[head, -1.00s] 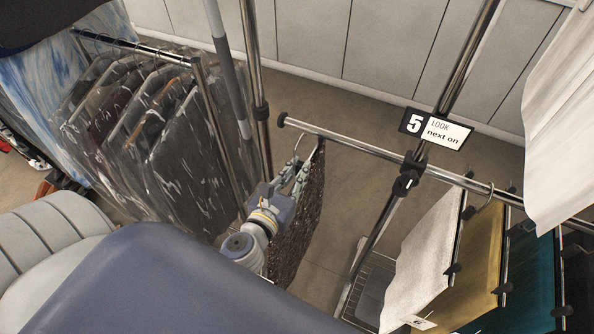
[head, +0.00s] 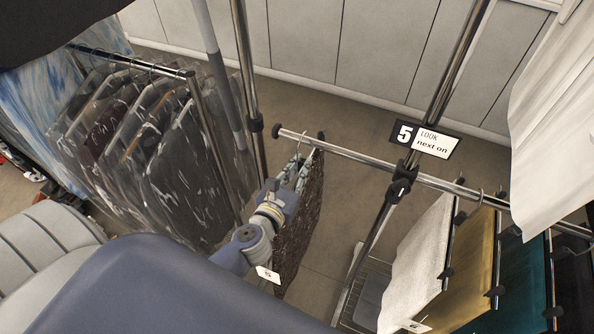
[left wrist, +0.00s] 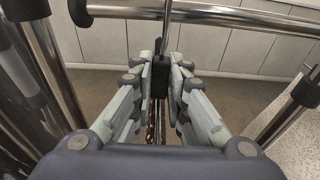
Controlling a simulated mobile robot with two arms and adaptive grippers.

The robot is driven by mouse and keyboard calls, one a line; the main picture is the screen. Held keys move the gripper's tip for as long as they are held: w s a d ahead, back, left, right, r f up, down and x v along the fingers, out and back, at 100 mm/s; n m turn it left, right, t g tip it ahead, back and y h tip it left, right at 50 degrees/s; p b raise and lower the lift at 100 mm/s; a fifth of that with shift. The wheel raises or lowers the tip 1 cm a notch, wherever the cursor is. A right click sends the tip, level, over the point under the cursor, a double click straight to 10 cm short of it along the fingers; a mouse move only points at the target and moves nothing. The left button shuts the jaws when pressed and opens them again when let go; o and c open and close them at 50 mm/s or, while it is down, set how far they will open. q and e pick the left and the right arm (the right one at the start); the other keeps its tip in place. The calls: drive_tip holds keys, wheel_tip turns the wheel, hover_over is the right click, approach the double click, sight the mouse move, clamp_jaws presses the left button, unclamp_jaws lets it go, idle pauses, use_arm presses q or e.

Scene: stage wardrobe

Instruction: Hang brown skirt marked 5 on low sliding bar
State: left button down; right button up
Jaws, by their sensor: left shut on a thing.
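The brown skirt (head: 302,225) is dark and textured and hangs below the left part of the low sliding bar (head: 345,152). A white tag marked 5 (head: 268,273) shows at its lower left. My left gripper (head: 291,182) is shut on the skirt's hanger, and the wrist view shows its fingers (left wrist: 160,82) closed on a dark part with a metal stem (left wrist: 169,32) above. The hanger hook (head: 301,140) is at the bar, near its left end cap. I cannot tell if the hook rests over the bar. My right gripper is not in view.
Several garments, white, mustard (head: 465,265) and teal (head: 523,272), hang on the bar's right part. A sign marked 5 (head: 426,138) is by the upright. A rack of plastic-covered garments (head: 185,175) stands at left. The bar between hook and upright is clear.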

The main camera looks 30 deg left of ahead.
use_arm(q)
drive_tip(key=shift+w+a+p, duration=0.1)
drive_tip(key=shift+w+p, duration=0.3)
drive_tip(key=shift+w, duration=1.05)
drive_tip(key=shift+r, duration=0.1)
drive_tip(key=shift+w, duration=0.1)
drive_tip(key=shift+f, duration=0.3)
drive_tip(key=shift+f+b, duration=1.35)
drive_tip(key=shift+f, duration=0.2)
drive_tip(key=shift+r, duration=0.1)
drive_tip(key=c, duration=1.5)
unclamp_jaws()
